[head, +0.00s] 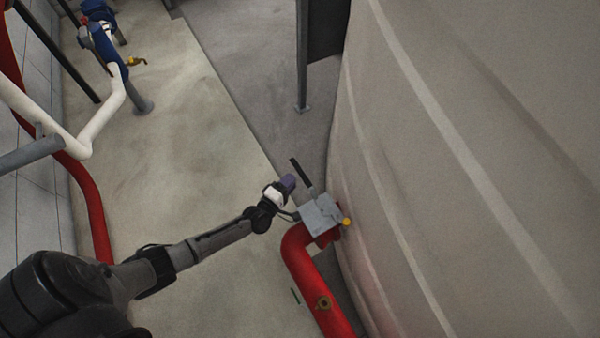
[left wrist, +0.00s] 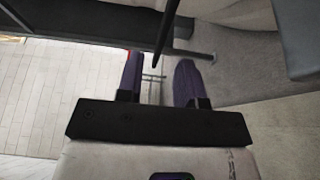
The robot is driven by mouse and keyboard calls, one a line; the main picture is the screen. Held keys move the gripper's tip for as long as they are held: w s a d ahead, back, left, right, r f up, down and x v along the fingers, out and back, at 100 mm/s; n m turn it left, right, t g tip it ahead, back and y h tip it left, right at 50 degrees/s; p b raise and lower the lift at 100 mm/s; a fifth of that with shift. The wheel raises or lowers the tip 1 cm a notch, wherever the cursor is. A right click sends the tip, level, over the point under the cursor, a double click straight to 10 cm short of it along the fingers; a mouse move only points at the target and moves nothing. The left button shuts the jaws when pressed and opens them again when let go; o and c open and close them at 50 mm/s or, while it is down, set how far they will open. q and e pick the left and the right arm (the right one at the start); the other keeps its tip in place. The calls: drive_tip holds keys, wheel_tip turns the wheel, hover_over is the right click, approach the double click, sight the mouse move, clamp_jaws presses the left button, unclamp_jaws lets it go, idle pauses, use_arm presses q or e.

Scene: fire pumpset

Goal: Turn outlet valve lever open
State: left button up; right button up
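The outlet valve lever is a thin dark handle (head: 301,173) that rises from the grey valve body (head: 320,214) beside the tank. My left gripper (head: 288,183) is just left of the lever in the head view. In the left wrist view my left gripper's purple fingers (left wrist: 159,60) stand apart, with a clear gap between them. The dark lever (left wrist: 166,32) comes down from the top there, and its tip appears in line with the gap. I cannot tell whether it touches a finger. My right gripper is not in view.
A red pipe (head: 305,262) curves below the valve, and a yellow knob (head: 346,222) sits at the valve's right. The large beige tank (head: 450,150) fills the right side. A dark post (head: 302,60) stands behind. Concrete floor (head: 170,130) is clear on the left.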

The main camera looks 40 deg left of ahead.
sight(300, 170)
use_arm(q)
drive_tip(key=shift+w+a+b, duration=0.15)
drive_tip(key=shift+w+b, duration=0.8)
drive_tip(key=shift+w, duration=2)
drive_tip(key=shift+c, duration=0.4)
clamp_jaws()
